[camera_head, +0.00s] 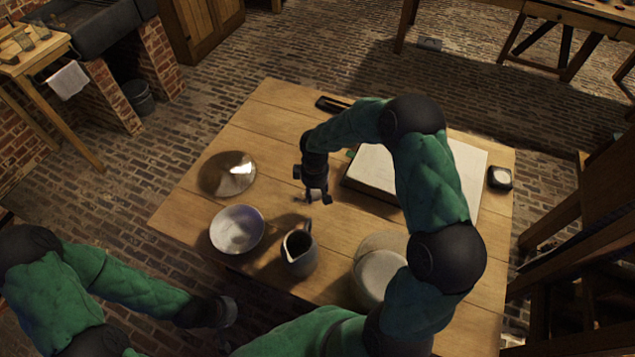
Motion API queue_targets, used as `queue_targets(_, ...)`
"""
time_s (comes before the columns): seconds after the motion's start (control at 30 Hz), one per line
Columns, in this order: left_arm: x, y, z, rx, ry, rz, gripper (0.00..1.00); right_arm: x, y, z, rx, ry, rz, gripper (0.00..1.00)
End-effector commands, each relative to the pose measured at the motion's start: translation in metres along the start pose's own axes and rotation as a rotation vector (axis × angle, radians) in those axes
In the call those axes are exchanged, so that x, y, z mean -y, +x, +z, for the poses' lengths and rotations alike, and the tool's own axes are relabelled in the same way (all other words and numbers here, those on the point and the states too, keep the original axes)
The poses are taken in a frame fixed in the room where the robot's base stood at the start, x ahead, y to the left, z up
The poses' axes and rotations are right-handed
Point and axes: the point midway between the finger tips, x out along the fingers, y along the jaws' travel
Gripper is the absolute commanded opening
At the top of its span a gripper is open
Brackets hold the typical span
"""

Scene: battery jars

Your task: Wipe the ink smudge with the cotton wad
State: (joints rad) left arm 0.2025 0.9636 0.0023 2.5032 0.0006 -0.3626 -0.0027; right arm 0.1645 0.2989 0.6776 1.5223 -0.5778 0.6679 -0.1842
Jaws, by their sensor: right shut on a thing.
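My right gripper (318,198) points down above the middle of the wooden table. It is shut on a small pale thing (314,194), mostly hidden by the fingers, that looks like the cotton wad. They seem a little above the wood, but the exact gap cannot be judged. I cannot make out the ink smudge; my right arm covers part of the table and of a white slab (470,163). My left gripper (226,312) is low at the left, off the table's front edge, and its fingers are too dark to read.
On the table (262,120) stand a shiny round dish (226,174), a white bowl (237,230), a dark pitcher (299,254) and a pale round jar (378,276). A small dark pot with white contents (499,178) is at right; a black tray (330,104) lies behind.

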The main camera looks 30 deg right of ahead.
Motion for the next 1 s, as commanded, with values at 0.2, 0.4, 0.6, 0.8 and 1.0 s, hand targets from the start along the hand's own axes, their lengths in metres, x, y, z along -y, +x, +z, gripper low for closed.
queue_targets(0.2,-0.005,-0.015,0.001,0.001,0.000,0.000,0.35,0.001,-0.022,-0.004,-0.002,0.000,0.001,0.15)
queue_targets(0.4,-0.006,-0.018,0.001,0.000,0.000,0.000,0.35,0.002,-0.028,-0.005,-0.001,0.000,0.001,0.15)
queue_targets(0.6,-0.006,-0.017,0.001,0.001,0.000,0.000,0.35,0.002,-0.027,-0.005,-0.001,0.000,0.000,0.15)
queue_targets(0.8,-0.006,-0.017,0.001,0.001,0.000,0.000,0.35,0.002,-0.027,-0.005,-0.001,0.000,0.000,0.15)
queue_targets(1.0,-0.003,-0.007,0.000,0.000,0.000,0.000,0.35,0.002,-0.024,-0.005,-0.001,0.000,0.001,0.15)
